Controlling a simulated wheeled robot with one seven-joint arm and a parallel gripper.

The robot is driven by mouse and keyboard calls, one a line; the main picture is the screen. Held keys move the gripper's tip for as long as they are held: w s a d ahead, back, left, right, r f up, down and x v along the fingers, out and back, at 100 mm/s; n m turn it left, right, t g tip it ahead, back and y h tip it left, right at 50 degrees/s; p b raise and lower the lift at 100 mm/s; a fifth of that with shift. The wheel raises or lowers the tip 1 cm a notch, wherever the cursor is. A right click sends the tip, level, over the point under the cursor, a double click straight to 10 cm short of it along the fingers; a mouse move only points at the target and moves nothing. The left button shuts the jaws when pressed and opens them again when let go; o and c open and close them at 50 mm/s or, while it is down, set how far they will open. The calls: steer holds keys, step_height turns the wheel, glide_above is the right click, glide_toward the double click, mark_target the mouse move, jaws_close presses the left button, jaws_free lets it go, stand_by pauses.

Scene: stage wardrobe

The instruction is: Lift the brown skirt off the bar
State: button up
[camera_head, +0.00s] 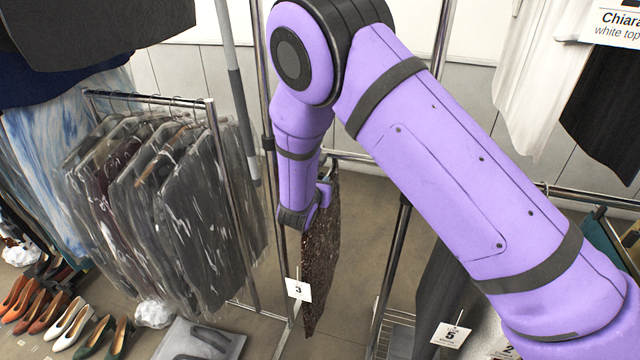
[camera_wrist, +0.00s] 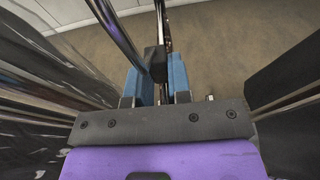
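The brown skirt (camera_head: 320,250), dark and speckled, hangs long and narrow below my gripper in the head view. Its top edge is hidden by my gripper (camera_head: 322,192), which is at the height of the skirt's upper end. In the wrist view the two blue fingers of my gripper (camera_wrist: 158,82) stand a short gap apart. A dark block and a thin dark strip show at that gap. I cannot tell whether the fingers press on anything. The bar is largely hidden behind my arm in the head view.
A white tag marked 3 (camera_head: 298,289) is by the skirt's left edge. A rack of plastic-covered garments (camera_head: 160,190) stands left, with several shoes (camera_head: 70,325) on the floor. Dark cloth (camera_head: 445,290) hangs right of a chrome post (camera_head: 392,270). Open floor shows between skirt and post.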

jaws_close()
steer(key=shift+r, duration=0.15)
steer(key=shift+r, duration=1.55)
steer(key=shift+s+a, duration=0.45)
steer(key=shift+s, duration=0.8)
steer(key=shift+s+a, duration=0.45)
steer(key=shift+s, duration=0.8)
steer(key=shift+s+a, duration=0.45)
steer(key=shift+s, duration=0.8)
steer(key=s+a, duration=0.5)
steer(key=s, duration=1)
steer(key=s+a, duration=0.6)
steer(key=s, duration=0.9)
steer(key=s+a, duration=0.5)
steer(key=s, duration=1)
steer(key=shift+a, duration=0.2)
